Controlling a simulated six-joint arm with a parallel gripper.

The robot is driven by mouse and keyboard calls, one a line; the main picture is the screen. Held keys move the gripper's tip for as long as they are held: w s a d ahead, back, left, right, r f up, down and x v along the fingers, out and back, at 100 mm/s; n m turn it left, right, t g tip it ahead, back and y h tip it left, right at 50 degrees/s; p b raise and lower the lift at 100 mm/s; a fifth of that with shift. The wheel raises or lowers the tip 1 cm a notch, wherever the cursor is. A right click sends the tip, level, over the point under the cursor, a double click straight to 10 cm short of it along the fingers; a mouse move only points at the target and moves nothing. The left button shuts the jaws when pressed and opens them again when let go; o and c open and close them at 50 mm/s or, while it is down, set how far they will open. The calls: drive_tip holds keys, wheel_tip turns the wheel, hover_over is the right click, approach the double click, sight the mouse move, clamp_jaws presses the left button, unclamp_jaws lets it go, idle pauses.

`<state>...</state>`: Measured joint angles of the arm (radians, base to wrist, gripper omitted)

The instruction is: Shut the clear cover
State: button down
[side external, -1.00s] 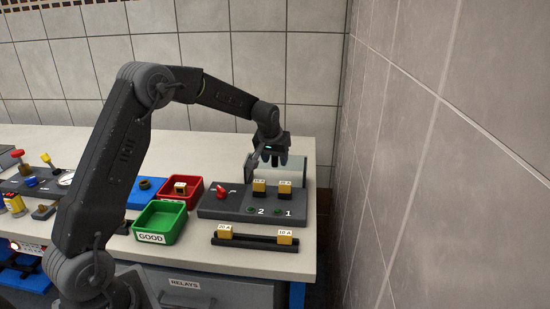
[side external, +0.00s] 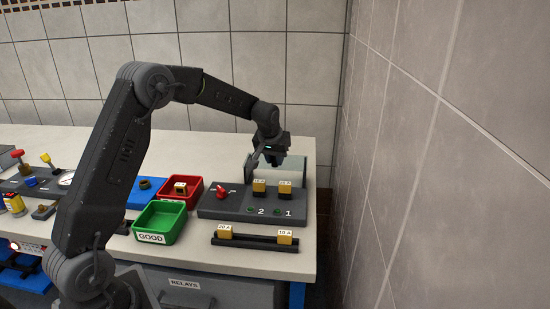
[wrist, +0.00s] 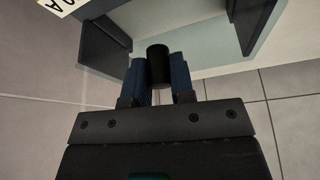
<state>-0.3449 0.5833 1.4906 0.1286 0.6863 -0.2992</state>
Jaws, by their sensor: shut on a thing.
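The clear cover (side external: 296,172) stands raised at the back of a dark panel (side external: 235,205). In the wrist view, its pale sheet (wrist: 185,50) fills the upper middle, with dark side pieces. My gripper (side external: 275,160) is at the cover's upper edge. In the wrist view, the blue fingers of my gripper (wrist: 159,82) are shut on a black round knob (wrist: 158,63) in front of the pale sheet. In the side view the knob is hidden.
The panel carries a red knob (side external: 222,191) and two yellow-topped relays (side external: 259,188) (side external: 284,188). A dark rack (side external: 255,243) with two relays lies in front. A green bin (side external: 160,221) and a red bin (side external: 183,190) stand to the left. A tiled wall rises at the right.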

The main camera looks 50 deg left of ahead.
drive_tip(key=s+d, duration=0.7)
drive_tip(key=shift+s+d, duration=0.1)
drive_tip(key=shift+d, duration=0.05)
drive_tip(key=c, duration=1.3)
unclamp_jaws()
drive_tip(key=o, duration=0.3)
drive_tip(key=v, duration=1.3)
drive_tip(key=shift+s+r, duration=0.1)
drive_tip(key=shift+r, duration=0.25)
